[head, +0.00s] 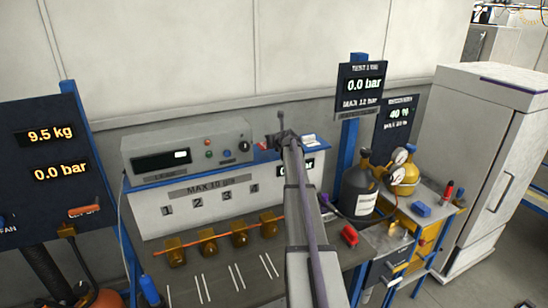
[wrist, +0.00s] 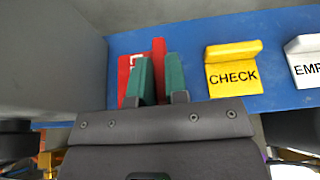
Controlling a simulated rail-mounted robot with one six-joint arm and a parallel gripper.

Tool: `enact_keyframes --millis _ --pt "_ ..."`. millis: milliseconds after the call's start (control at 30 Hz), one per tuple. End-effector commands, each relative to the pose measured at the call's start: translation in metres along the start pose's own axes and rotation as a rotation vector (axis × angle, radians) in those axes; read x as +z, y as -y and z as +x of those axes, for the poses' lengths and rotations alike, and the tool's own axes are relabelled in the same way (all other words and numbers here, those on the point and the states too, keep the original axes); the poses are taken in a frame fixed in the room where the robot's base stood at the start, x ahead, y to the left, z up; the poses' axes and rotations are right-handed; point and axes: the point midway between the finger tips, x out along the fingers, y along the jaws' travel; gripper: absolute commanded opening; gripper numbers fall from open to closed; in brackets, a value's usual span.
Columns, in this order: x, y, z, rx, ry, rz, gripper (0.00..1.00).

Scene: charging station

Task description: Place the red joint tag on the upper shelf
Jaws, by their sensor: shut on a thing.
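The red joint tag (wrist: 158,58) is between the green fingertips of my gripper (wrist: 158,80) in the wrist view. My gripper is shut on its upright part. The flat part of the tag shows to the left, with a bit of white marking, and the fingers hide the rest. The blue upper shelf (wrist: 192,45) lies directly under and behind the tag; I cannot tell whether the tag touches it. In the head view, my gripper (head: 277,139) is at the shelf, right of the grey instrument box, and a little red shows at its left.
A yellow CHECK tag (wrist: 232,72) and a partly cut-off white tag (wrist: 305,62) stand right of my gripper on the shelf. The grey instrument box (head: 188,146) stands close on the left. Gas bottles (head: 358,188) stand lower right.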

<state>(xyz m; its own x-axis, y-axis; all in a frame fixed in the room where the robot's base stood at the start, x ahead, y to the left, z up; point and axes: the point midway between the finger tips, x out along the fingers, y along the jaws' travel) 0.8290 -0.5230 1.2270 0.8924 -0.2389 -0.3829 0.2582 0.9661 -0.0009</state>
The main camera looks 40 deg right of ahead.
Motion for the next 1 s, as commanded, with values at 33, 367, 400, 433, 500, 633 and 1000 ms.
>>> enact_keyframes --millis 33,367,400,433,500,633,1000 --pt "0.000 0.000 0.000 0.000 0.000 0.000 0.00" --pt "-0.035 0.000 0.014 0.000 0.000 0.000 0.00" --pt "-0.033 0.000 0.013 0.001 0.000 0.000 0.00" --pt "-0.032 0.000 0.013 0.001 0.000 0.000 0.00" --pt "-0.032 0.000 0.013 0.001 0.000 0.000 0.00" --pt "-0.037 0.000 0.015 0.001 0.000 0.000 0.00" --pt "-0.035 0.000 0.014 0.001 0.000 0.000 0.40"
